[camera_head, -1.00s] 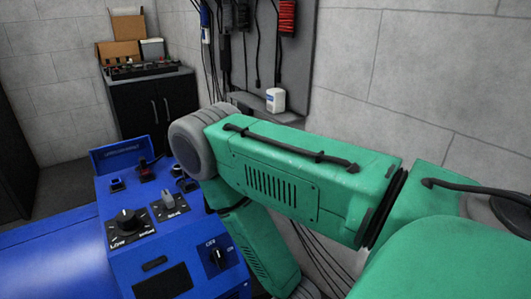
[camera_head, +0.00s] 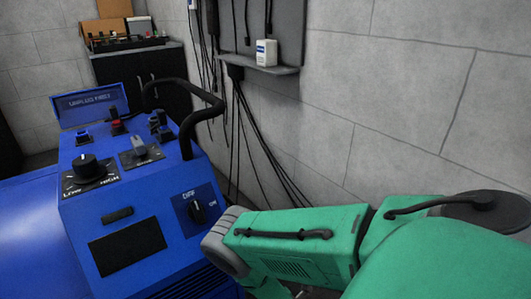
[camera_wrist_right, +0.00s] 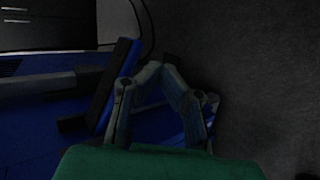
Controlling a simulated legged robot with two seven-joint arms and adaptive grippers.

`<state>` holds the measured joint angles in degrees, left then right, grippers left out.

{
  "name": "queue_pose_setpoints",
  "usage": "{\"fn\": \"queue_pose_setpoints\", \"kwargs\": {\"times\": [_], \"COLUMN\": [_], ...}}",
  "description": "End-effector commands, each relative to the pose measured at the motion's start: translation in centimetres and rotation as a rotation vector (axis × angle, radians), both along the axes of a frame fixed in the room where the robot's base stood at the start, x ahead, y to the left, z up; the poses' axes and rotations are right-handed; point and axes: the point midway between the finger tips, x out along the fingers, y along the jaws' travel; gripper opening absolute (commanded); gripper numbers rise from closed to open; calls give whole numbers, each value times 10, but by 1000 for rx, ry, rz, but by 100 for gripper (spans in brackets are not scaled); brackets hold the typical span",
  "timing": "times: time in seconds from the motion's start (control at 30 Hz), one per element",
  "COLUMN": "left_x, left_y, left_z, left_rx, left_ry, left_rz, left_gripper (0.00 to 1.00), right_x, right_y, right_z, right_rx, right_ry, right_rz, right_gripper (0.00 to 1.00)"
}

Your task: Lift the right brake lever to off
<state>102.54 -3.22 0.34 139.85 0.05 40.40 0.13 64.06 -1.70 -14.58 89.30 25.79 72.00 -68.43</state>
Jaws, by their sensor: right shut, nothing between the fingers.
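The blue console (camera_head: 150,240) stands at the left in the head view, with knobs and small levers on its top. I cannot tell for sure which part is the right brake lever. A grey lever (camera_head: 140,149) sits on a dark plate, and a black rotary switch (camera_head: 197,212) is on the sloped front. My right gripper (camera_wrist_right: 172,64) is shut and empty in the right wrist view, its two fingertips together. Blue surfaces and a dark slanted bar (camera_wrist_right: 101,115) lie behind and left of it. My left gripper is out of view.
A black curved bar (camera_head: 205,108) rises at the console's right edge. A grey wall with hanging cables (camera_head: 245,140) and a shelf holding a white container (camera_head: 266,52) stands behind. A black cabinet (camera_head: 140,64) is at the far left. Floor shows between console and wall.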

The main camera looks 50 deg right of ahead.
Motion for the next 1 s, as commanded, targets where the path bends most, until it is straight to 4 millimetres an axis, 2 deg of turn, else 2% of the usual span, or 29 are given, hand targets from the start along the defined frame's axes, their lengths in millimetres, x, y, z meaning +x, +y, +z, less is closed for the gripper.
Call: {"fn": "queue_pose_setpoints", "kwargs": {"times": [0.03,0.23,0.47,0.7,0.83,1.0], "left_x": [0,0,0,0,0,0], "left_y": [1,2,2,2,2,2], "left_z": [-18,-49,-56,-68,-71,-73], "left_rx": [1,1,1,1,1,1], "left_ry": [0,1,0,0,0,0], "left_rz": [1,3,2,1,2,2], "left_gripper": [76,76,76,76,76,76], "right_x": [1,8,6,-14,-27,-37], "right_y": [-2,-16,-12,13,26,33], "right_z": [-21,-61,-77,-85,-85,-85], "right_rx": [-51,-321,-685,-1036,-1166,-1248], "right_ry": [-11,-61,-129,-180,-190,-192], "right_rz": [31,171,318,376,374,363], "right_gripper": [0,0,0,0,0,0]}}
